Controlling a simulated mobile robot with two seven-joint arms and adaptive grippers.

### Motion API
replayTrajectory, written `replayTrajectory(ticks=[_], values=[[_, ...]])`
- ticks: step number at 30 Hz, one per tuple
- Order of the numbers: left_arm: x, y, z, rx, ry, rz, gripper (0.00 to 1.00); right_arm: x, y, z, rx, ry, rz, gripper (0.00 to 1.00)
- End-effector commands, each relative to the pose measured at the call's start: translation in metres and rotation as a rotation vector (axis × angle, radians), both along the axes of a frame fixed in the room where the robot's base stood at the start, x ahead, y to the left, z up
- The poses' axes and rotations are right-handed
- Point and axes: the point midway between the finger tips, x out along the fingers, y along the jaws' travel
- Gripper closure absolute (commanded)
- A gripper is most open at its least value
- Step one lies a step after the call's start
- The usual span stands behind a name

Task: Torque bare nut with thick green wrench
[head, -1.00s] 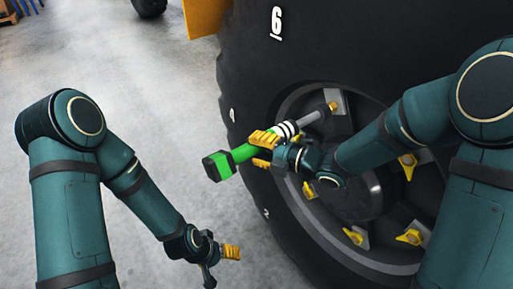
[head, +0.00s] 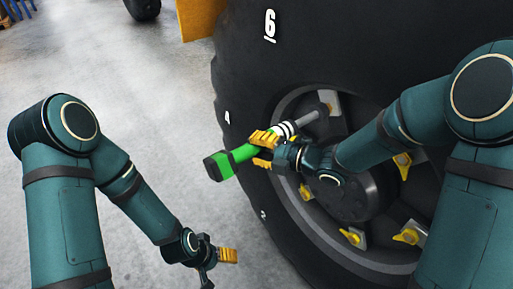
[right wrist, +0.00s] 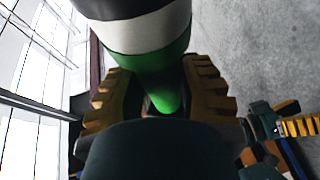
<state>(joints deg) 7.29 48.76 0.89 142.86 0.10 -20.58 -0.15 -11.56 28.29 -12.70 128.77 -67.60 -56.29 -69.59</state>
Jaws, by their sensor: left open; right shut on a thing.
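The thick green wrench (head: 243,153) has a black end at lower left, black and white bands, and a grey shaft reaching the wheel rim. My right gripper (head: 264,149) is shut around it near the bands. The right wrist view shows the green and white body (right wrist: 160,70) between the yellow fingers. The shaft's tip lies by a grey block (head: 329,101) at the upper left of the rim; whether it sits on a nut I cannot tell. I cannot make out the bare nut. My left gripper (head: 227,256) is open and empty, low, left of the tire.
The large black tire (head: 244,75) fills the middle and right. Around the hub (head: 350,195) several yellow pointers (head: 407,236) sit on nuts. Concrete floor (head: 120,75) is open at left. A yellow panel (head: 195,20) is at the top.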

Motion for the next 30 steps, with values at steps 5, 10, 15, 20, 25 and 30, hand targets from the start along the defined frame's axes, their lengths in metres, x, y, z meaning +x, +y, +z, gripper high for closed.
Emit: replayTrajectory(ticks=[5,10,15,20,25,30], values=[[0.0,0.0,0.0,0.0,0.0,0.0,0.25,0.002,-0.002,0.003,0.003,-0.006,0.001,1.0],[0.0,0.0,0.0,0.0,0.0,0.0,0.25,0.004,-0.004,0.003,0.004,-0.007,0.0,1.0],[0.0,0.0,0.0,0.0,0.0,0.0,0.25,0.006,-0.006,0.003,0.004,-0.006,0.0,1.0],[0.0,0.0,0.0,0.0,0.0,0.0,0.25,0.007,-0.008,0.003,0.005,-0.005,0.0,1.0],[0.0,0.0,0.0,0.0,0.0,0.0,0.25,0.008,-0.01,0.003,0.005,-0.006,0.001,1.0],[0.0,0.0,0.0,0.0,0.0,0.0,0.25,0.01,-0.012,0.003,0.005,-0.006,0.001,1.0]])
